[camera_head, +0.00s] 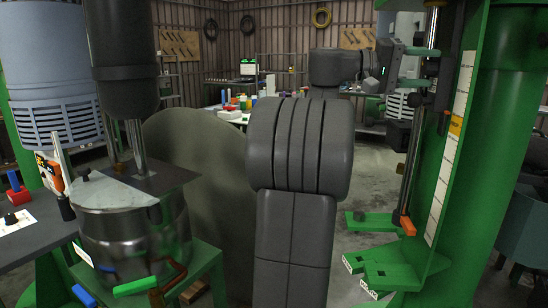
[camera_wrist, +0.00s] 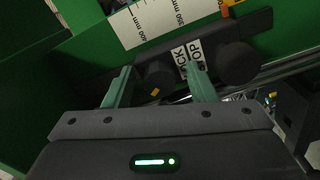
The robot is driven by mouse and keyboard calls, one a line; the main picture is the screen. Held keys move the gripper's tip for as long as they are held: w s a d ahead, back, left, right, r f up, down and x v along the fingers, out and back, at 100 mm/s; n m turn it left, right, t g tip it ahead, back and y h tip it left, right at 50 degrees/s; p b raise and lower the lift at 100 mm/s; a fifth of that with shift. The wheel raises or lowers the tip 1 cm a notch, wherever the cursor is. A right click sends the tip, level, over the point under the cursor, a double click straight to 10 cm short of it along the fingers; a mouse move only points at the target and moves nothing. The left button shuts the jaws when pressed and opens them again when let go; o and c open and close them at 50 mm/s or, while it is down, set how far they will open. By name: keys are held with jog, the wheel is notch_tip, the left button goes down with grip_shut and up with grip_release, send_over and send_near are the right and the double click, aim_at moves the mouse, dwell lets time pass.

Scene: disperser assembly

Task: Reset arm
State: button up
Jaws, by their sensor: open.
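My gripper (camera_head: 412,66) is at the upper right in the head view, close to the green column (camera_head: 455,170) of the disperser. In the wrist view my gripper (camera_wrist: 158,76) has its two greenish fingers spread apart. A black clamp bar (camera_wrist: 222,40) with two round knobs (camera_wrist: 238,62) and a partly hidden "LOCK / STOP" label lies just beyond the fingertips. One knob (camera_wrist: 154,78) appears between the fingers. I cannot tell whether a finger touches it. Nothing is held. A steel vessel (camera_head: 118,240) with a partial lid stands under the dark motor housing (camera_head: 124,50) at the left.
A millimetre scale (camera_head: 452,140) runs down the column, close to my gripper. Green brackets (camera_head: 390,268) stick out low at the right. A bench with bottles (camera_head: 240,103) and shelves stand at the back. Some bare floor (camera_head: 365,190) shows between my arm and the column.

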jog(key=n, duration=0.1)
jog(key=n+p, duration=0.2)
jog(key=shift+a+r, duration=0.25)
jog(key=shift+r, duration=0.15)
jog(key=n+p, duration=0.6)
jog(key=n, duration=0.1)
jog(key=shift+r+n, duration=0.1)
jog(key=shift+n, duration=0.2)
jog(key=n+p, duration=0.3)
jog(key=n, duration=0.2)
jog(key=shift+w+p, duration=0.1)
jog(key=shift+p, duration=0.25)
jog(key=n+p, duration=0.2)
jog(key=n, duration=0.3)
jog(key=shift+w+p, duration=0.1)
jog(key=shift+p, duration=0.25)
jog(key=shift+f, duration=0.2)
